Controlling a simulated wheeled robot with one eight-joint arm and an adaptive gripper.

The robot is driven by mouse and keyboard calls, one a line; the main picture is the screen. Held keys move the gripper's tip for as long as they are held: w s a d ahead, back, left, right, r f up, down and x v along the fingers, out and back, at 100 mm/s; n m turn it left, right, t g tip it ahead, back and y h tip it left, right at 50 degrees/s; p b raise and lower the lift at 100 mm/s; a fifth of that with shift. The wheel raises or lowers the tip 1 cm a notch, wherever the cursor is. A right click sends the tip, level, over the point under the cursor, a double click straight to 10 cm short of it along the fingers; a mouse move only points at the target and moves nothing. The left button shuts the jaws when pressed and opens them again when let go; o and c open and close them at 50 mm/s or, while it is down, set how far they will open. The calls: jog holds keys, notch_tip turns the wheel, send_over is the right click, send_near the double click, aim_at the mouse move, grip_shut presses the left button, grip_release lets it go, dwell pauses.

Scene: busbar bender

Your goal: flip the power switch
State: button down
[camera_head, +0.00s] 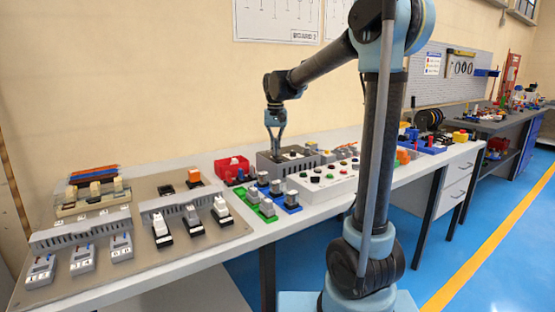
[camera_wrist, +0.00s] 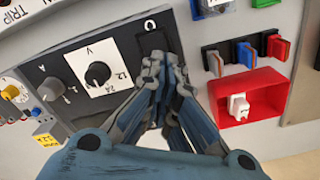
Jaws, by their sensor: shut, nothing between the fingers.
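The power switch appears to be the dark rocker marked O (camera_wrist: 150,26) on the black face of a grey device, in the wrist view. My gripper (camera_wrist: 157,60) is shut and empty, its fingertips at the lower part of this switch and covering some of it. I cannot tell whether they touch it. In the head view my gripper (camera_head: 275,150) points down over the grey device (camera_head: 264,166) on the bench; the switch is too small to make out there.
A voltage knob (camera_wrist: 97,74) sits beside the switch. A red bin (camera_wrist: 270,90) with a white part stands close by, also seen in the head view (camera_head: 226,167). Switch modules on green and blue bases (camera_head: 268,216) and a white button panel (camera_head: 330,182) crowd the bench.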

jog(key=shift+f, duration=0.35)
jog(key=shift+r, duration=3.55)
jog(key=shift+s, duration=0.15)
